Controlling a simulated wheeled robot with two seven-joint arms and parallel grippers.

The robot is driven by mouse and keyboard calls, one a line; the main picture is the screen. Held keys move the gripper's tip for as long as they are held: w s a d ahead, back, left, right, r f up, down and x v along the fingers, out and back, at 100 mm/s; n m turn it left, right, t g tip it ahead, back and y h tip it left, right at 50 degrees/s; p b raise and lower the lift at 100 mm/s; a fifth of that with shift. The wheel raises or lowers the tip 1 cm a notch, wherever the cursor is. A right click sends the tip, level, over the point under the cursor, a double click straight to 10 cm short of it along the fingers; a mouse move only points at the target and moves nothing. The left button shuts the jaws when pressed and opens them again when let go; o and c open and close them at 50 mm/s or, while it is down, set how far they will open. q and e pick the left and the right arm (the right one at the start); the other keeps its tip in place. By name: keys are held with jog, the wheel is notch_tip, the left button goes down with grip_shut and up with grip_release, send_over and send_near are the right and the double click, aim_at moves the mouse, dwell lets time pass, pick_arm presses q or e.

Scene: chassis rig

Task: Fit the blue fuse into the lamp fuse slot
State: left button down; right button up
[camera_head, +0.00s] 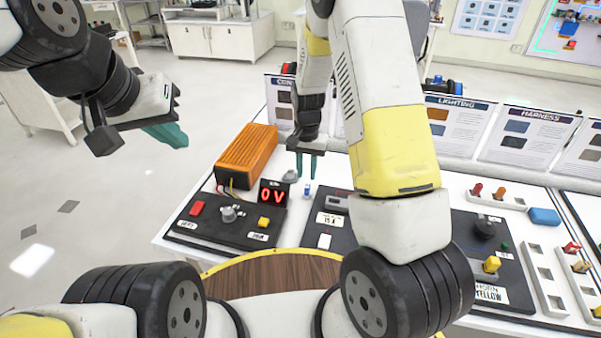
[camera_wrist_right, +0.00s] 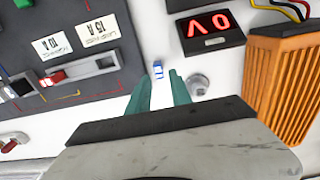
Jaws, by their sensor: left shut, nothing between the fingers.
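A small blue-and-white fuse (camera_head: 307,190) stands on the white table left of the dark fuse panel (camera_head: 318,232). In the right wrist view the fuse (camera_wrist_right: 158,70) shows just past the fingertips, in line with the gap. My right gripper (camera_head: 306,166) is open and empty, pointing down above the fuse; its teal fingers show apart in the wrist view (camera_wrist_right: 159,85). A grey slot block (camera_wrist_right: 88,72) with a red piece at one end lies on the panel, near 15 A and 10 A labels. Which slot is the lamp's is unreadable. My left gripper (camera_head: 170,136) is shut and empty, off the table's left side.
An orange finned box (camera_head: 247,155) and a red 0 V display (camera_head: 273,194) stand left of the fuse. A grey knob-like piece (camera_head: 290,176) sits close by the right gripper. Upright sign boards (camera_head: 455,130) line the back. My right arm hides part of the panel.

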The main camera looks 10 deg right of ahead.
aim_at(308, 186)
jog(key=f, duration=0.7)
jog(key=shift+w+d+f, duration=0.1)
jog(key=shift+w+d, duration=0.05)
jog(key=shift+d, duration=0.1)
jog(key=shift+c, duration=0.4)
grip_shut()
